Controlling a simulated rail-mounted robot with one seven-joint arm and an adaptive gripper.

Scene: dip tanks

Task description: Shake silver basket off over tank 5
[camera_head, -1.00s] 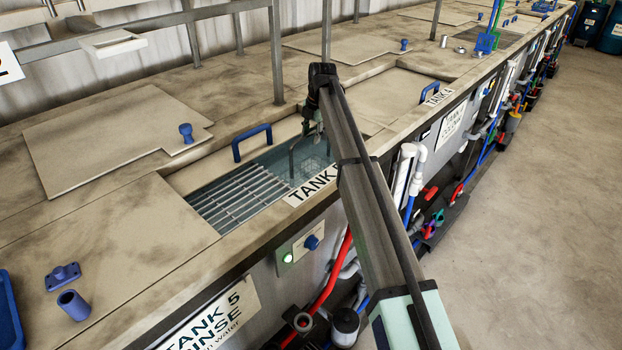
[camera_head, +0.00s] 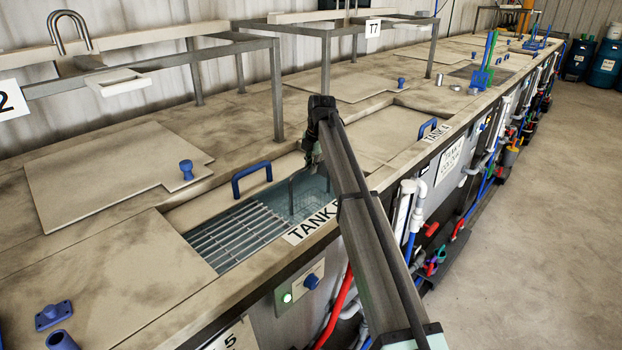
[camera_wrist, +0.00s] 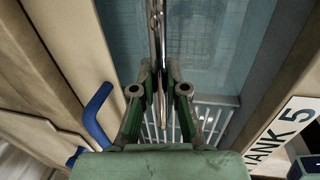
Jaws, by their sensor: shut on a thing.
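Tank 5 (camera_head: 283,258) is open, with bluish water and a grey bar grating (camera_head: 238,235) at its left part. The silver basket (camera_head: 308,200) is a wire-mesh basket with a tall handle, in the right part of the opening. Its mesh looks blue-tinted, within the water; how deep is hard to tell. My gripper (camera_head: 310,160) is above the opening, shut on the basket's handle. In the wrist view, the thin metal handle (camera_wrist: 157,28) runs between the green fingers (camera_wrist: 160,88), with the faint mesh (camera_wrist: 190,40) below. My arm hides part of the tank's right end.
A blue lid handle (camera_head: 251,178) stands at the tank's back edge. Metal frames (camera_head: 277,90) rise behind the tanks. A flat lid with a blue knob (camera_head: 186,168) lies at the left. Blue tools (camera_head: 482,75) stand farther along.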

